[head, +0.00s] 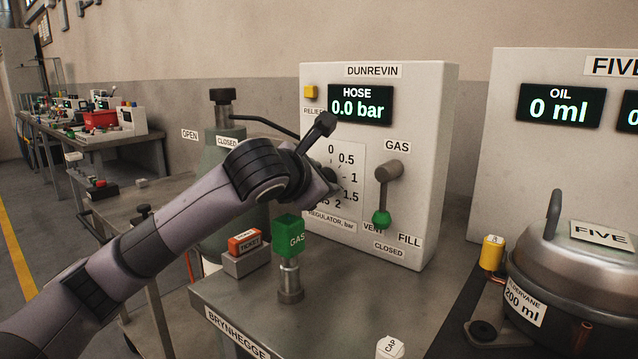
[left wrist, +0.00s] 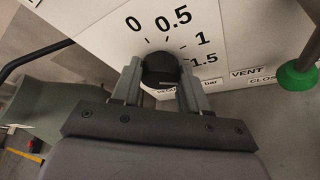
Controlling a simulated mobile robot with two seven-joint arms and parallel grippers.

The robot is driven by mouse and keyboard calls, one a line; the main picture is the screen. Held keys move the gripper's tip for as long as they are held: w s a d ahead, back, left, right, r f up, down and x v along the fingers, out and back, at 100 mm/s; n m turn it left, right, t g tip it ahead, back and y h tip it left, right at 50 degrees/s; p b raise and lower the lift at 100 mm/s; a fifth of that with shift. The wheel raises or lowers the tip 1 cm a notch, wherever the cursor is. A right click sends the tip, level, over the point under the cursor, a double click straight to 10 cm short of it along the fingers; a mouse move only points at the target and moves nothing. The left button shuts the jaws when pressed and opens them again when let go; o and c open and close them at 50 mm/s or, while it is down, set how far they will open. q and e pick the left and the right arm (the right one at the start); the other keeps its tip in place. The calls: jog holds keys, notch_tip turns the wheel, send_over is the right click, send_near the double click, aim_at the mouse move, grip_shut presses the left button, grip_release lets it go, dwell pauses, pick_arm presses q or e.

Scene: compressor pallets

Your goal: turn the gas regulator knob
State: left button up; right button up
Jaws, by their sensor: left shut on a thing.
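The gas regulator knob is a round black knob (left wrist: 160,70) on the white DUNREVIN panel (head: 425,120). In the left wrist view it sits between the two fingers of my left gripper (left wrist: 158,84), which is shut on it. The dial around it reads 0, 0.5, 1, 1.5 and 2. A short pale line shows on the knob's face. In the head view my left arm hides most of the knob. The HOSE display (head: 360,105) reads 0.0 bar. My right gripper is in neither view.
The GAS lever (head: 386,175) with a green tip (head: 381,217) hangs down right of the dial. A green GAS block on a metal fitting (head: 290,240), a TICKET box (head: 245,262) and a CAP (head: 390,347) stand on the bench. A steel vessel (head: 575,265) is at right.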

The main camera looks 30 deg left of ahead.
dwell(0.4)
pick_arm(q)
jog(key=o, duration=1.1)
jog(key=shift+c, duration=0.2)
jog(key=shift+s, duration=0.1)
jog(key=v, duration=0.7)
